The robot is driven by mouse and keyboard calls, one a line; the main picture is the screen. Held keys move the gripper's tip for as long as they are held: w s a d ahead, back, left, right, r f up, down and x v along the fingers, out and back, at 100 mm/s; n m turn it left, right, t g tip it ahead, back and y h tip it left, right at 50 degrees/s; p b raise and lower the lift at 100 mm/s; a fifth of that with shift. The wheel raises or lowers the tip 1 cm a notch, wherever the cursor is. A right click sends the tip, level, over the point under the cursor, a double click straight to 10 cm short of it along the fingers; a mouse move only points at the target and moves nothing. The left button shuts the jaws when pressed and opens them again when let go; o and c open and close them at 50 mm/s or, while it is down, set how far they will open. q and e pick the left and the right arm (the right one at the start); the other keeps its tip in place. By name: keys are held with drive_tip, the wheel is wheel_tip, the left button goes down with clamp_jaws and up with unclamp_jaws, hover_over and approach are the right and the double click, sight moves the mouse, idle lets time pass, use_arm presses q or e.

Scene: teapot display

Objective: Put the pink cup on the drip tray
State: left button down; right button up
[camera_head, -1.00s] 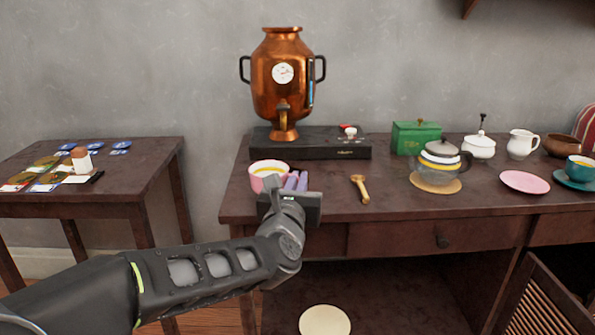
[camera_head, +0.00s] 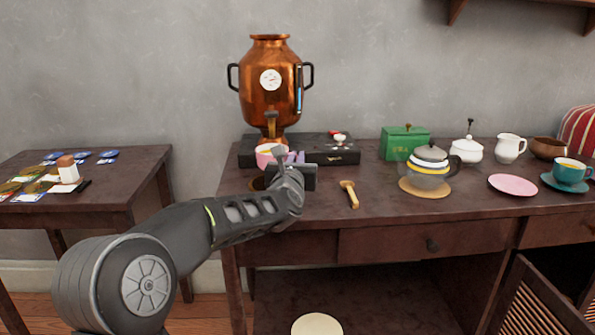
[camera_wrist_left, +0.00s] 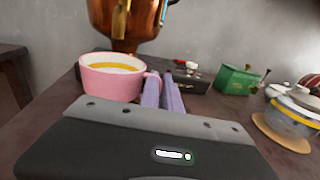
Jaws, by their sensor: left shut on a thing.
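The pink cup (camera_head: 264,161) holds a yellow liquid and looks upright, in front of the urn's tap. It also shows in the left wrist view (camera_wrist_left: 108,84), its handle at the lavender fingers. My left gripper (camera_head: 292,157) is shut on that handle, at the cup's right side. The copper urn (camera_head: 268,97) stands on a low black base (camera_head: 330,150). I cannot make out a separate drip tray; the cup and my gripper cover part of the base front. Whether the cup touches the base is unclear. My right gripper is not in view.
A wooden-handled tool (camera_head: 349,193), a green box (camera_head: 404,143), a glass teapot (camera_head: 430,165) and a pink saucer (camera_head: 513,185) are further right. A side table (camera_head: 120,180) with cards stands left.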

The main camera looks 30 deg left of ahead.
use_arm(q)
drive_tip(key=shift+w+a, duration=0.1)
drive_tip(key=shift+w, duration=0.15)
wheel_tip(320, 180, down, 4)
drive_tip(key=shift+w+a+r+b, duration=0.1)
drive_tip(key=shift+w+r+b, duration=0.1)
drive_tip(key=shift+b, duration=0.6)
drive_tip(key=shift+s+r, duration=0.1)
drive_tip(key=c, duration=1.6)
unclamp_jaws()
